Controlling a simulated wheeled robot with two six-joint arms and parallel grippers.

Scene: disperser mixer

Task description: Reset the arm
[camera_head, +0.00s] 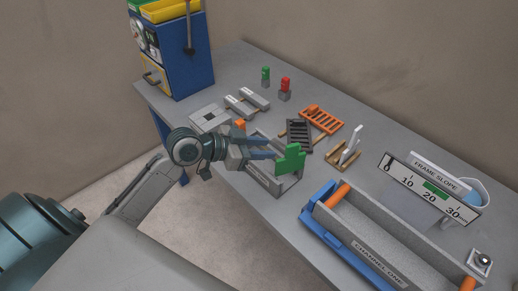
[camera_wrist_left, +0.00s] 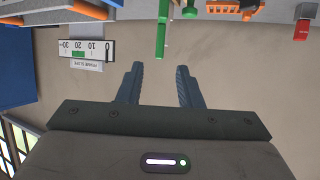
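My left arm comes in from the left over the table's front edge. Its gripper (camera_head: 276,150) has two blue fingers pointing right, towards a green upright piece (camera_head: 291,159) at a grey tray (camera_head: 262,178). In the left wrist view the fingers (camera_wrist_left: 158,68) stand apart with nothing between them. The green piece (camera_wrist_left: 163,30) shows beyond the fingertips there, apart from them. My right gripper is in neither view.
A long trough marked CHANNEL ONE (camera_head: 372,262) lies front right, beside a FRAME SLOPE gauge (camera_head: 430,190). An orange rack (camera_head: 322,121), a dark rack (camera_head: 299,135) and a wooden holder (camera_head: 340,160) stand mid-table. A blue cabinet (camera_head: 190,62) stands back left.

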